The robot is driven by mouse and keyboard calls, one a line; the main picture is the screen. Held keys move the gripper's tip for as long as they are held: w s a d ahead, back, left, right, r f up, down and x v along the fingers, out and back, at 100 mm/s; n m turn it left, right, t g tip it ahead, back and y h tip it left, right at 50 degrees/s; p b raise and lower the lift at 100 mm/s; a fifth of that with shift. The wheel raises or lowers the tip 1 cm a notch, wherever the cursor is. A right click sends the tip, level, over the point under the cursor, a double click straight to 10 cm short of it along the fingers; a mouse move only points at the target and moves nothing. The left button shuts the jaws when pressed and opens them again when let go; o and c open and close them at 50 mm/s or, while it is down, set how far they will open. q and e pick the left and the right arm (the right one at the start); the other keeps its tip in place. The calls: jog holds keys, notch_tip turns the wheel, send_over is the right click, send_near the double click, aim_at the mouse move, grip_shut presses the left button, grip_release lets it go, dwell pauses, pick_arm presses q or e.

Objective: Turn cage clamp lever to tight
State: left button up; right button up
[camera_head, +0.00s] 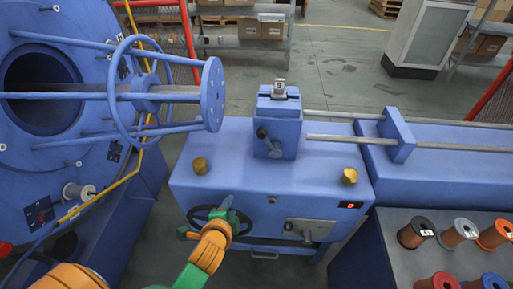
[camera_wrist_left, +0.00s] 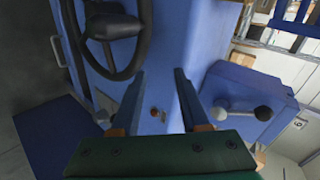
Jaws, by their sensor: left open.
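A blue clamp block (camera_head: 284,139) stands on the blue machine cabinet in the head view. A short lever with a dark ball knob (camera_head: 262,132) is on its front face. In the left wrist view the lever (camera_wrist_left: 240,108) has a pale hub and a dark ball at the right end. I cannot read any tight mark. My left gripper (camera_head: 230,201) is over the cabinet's front, below and left of the lever and apart from it. In the left wrist view its two fingers (camera_wrist_left: 159,82) are spread with nothing gripped between them. My right gripper is out of view.
A black handwheel (camera_head: 196,214) is partly hidden behind my left gripper. Brass knobs (camera_head: 349,176) stand on the cabinet top. A panel with another handle (camera_head: 306,232) is on its front. The large blue cage (camera_head: 99,130) is at left; wire spools (camera_head: 416,232) are at lower right.

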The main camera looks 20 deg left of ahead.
pick_arm(q)
jog(key=w+r+m+t, duration=0.5)
jog(key=w+r+m, duration=0.15)
jog(key=m, duration=0.25)
jog(key=m+t+h, duration=0.2)
jog(key=m+t, duration=0.1)
jog(key=m, duration=0.5)
send_near(265, 138)
jog(key=w, duration=0.7)
jog(key=shift+w+a+f, duration=0.35)
jog(key=shift+w, duration=0.6)
grip_shut()
jog(key=shift+d, duration=0.1)
jog(key=shift+w+r, duration=0.1)
